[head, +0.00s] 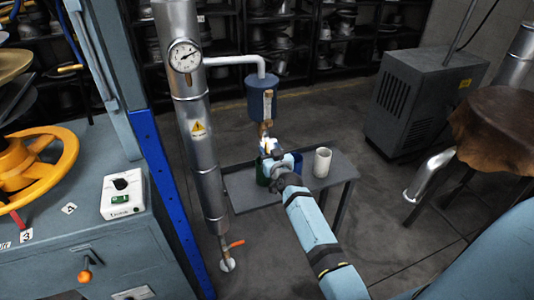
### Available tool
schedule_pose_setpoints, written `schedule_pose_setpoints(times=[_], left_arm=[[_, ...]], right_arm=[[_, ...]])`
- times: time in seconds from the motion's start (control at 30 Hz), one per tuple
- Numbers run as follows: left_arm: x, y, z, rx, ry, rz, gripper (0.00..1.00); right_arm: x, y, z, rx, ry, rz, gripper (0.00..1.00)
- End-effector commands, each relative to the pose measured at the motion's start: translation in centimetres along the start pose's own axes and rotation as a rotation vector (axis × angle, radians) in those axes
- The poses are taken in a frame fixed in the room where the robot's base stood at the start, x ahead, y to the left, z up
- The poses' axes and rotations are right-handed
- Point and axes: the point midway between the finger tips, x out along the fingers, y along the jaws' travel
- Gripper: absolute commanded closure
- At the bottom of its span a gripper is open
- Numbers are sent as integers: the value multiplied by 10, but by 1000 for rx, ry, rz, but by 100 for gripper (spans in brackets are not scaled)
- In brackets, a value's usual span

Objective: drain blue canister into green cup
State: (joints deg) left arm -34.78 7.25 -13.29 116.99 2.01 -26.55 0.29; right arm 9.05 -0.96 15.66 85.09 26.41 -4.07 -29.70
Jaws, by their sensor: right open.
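The blue canister (259,100) hangs from a silver pipe beside the tall metal column. It has a pale sight strip on its front and a brass-coloured fitting (265,129) below. The green cup (262,176) stands on a small grey table under the canister, partly hidden by my right arm. My right gripper (267,146) is open just below the canister, close to the fitting. I cannot tell whether it touches anything. My left gripper is out of view.
A blue cup (298,163), partly hidden, and a white cup (322,162) stand on the grey table (245,196). The metal column (198,120) with a gauge (185,56) rises left. A press with a yellow wheel (38,165) is far left. A grey machine (425,98) stands right.

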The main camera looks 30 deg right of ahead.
Motion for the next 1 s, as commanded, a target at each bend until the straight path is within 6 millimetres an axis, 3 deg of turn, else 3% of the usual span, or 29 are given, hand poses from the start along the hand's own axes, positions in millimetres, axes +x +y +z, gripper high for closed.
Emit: schedule_pose_setpoints(times=[0.2, 0.5, 0.53, 0.7, 0.73, 1.0], left_arm=[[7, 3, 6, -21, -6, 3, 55], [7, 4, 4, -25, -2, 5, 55], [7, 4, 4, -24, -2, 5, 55], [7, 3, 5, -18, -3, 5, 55], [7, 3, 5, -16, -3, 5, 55], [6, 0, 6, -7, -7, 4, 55]], right_arm=[[20, 0, 2, 0, 0, 0, 55], [23, 0, 0, -1, -1, 0, 55], [23, 0, 0, -1, -1, 0, 58], [22, 0, 0, 0, -1, 0, 97], [22, 0, 0, 0, -1, 0, 100], [22, 1, -1, -10, 0, 0, 100]])
